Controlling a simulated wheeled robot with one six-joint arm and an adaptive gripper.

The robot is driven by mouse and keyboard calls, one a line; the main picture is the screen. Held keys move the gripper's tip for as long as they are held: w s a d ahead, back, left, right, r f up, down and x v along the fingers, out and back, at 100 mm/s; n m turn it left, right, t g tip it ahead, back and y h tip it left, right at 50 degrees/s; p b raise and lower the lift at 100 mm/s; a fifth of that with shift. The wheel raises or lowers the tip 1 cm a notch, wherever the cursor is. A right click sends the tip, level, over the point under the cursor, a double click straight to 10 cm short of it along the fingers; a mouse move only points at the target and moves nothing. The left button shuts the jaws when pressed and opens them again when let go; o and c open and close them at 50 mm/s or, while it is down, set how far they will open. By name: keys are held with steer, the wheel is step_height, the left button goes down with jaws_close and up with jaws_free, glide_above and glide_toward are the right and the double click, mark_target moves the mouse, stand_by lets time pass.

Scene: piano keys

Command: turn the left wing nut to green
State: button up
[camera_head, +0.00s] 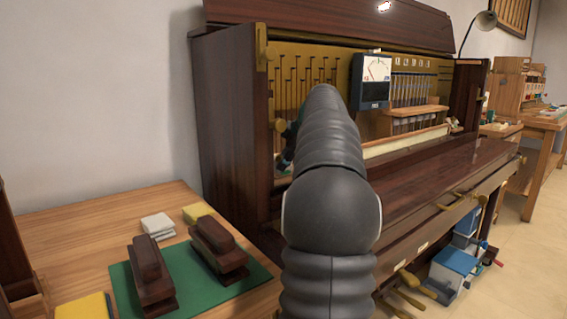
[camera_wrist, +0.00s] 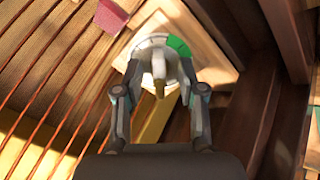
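In the wrist view, a wing nut (camera_wrist: 158,72) with a pale upright wing stands at the centre of a round dial on a light wooden plate (camera_wrist: 205,50). The dial has a green sector (camera_wrist: 179,47) at its upper right; the rest that shows is whitish. The wing points roughly up and down in the picture, left of the green sector. My gripper (camera_wrist: 160,76) is open, with one finger on each side of the wing nut; contact cannot be made out. In the head view my arm hides the wing nut and most of the gripper.
The opened piano (camera_head: 225,110) stands ahead, with a meter (camera_head: 372,80) on its panel. Strings (camera_wrist: 50,100) run at left in the wrist view; dark wooden beams (camera_wrist: 285,35) stand close at right. A side table (camera_head: 75,235) holds dark blocks on a green mat (camera_head: 190,280).

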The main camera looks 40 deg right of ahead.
steer(key=shift+w+f, duration=0.15)
steer(key=shift+f, duration=0.05)
steer(key=shift+s+r, duration=0.4)
steer(key=shift+r, duration=0.05)
stand_by(0.5)
jaws_close()
